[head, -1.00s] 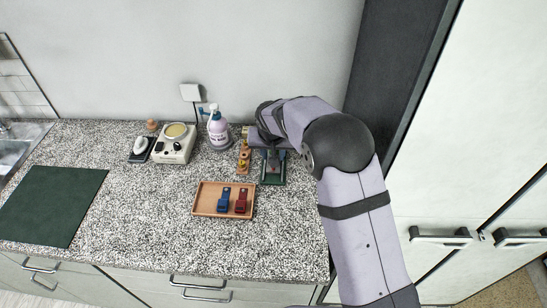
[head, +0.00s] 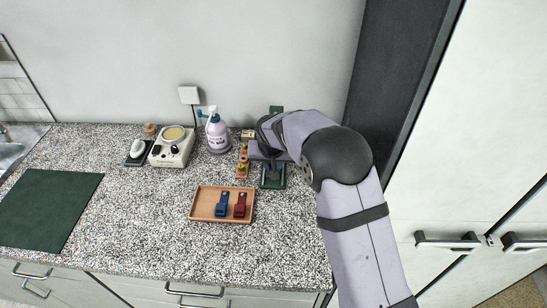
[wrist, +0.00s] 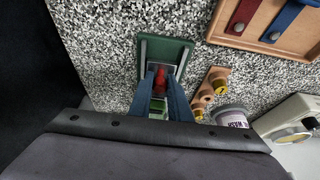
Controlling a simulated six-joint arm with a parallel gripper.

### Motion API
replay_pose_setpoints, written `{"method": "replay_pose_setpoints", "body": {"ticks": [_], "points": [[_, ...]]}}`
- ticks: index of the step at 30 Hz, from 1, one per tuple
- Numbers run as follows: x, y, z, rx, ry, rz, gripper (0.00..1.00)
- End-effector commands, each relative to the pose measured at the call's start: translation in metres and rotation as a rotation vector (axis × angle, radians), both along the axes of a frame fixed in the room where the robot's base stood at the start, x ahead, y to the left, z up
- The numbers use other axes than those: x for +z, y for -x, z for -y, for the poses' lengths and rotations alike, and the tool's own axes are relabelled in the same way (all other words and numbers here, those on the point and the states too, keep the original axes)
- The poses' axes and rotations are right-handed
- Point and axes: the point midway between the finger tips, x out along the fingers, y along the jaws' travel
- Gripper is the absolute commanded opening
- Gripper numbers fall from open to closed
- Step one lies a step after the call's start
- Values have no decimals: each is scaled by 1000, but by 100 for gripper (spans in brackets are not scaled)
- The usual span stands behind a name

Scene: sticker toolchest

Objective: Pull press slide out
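The press has a dark green base (head: 273,184) at the back right of the counter, left of my arm, with my wrist over its rear part. In the wrist view its green base (wrist: 181,45) lies ahead of my gripper, with pale grey rails on it. My gripper (wrist: 160,77) reaches down to the press, its two blue fingers on either side of a red part (wrist: 160,79). The fingers are apart at this width; whether they grip the red part I cannot tell. The rear of the press and the slide's full shape are hidden.
A wooden stand with brass knobs (wrist: 201,103) is close beside the press. A wooden tray (head: 195,213) holding a blue and a red tool is in front. A pump bottle (head: 218,137) and a cream device (head: 165,155) stand further left.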

Motion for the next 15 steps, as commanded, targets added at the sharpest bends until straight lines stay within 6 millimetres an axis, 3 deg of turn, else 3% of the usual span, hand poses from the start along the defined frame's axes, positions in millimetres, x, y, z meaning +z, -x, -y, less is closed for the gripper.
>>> {"method": "replay_pose_setpoints", "body": {"ticks": [15], "points": [[0,12,0,0,1,-1,4]]}}
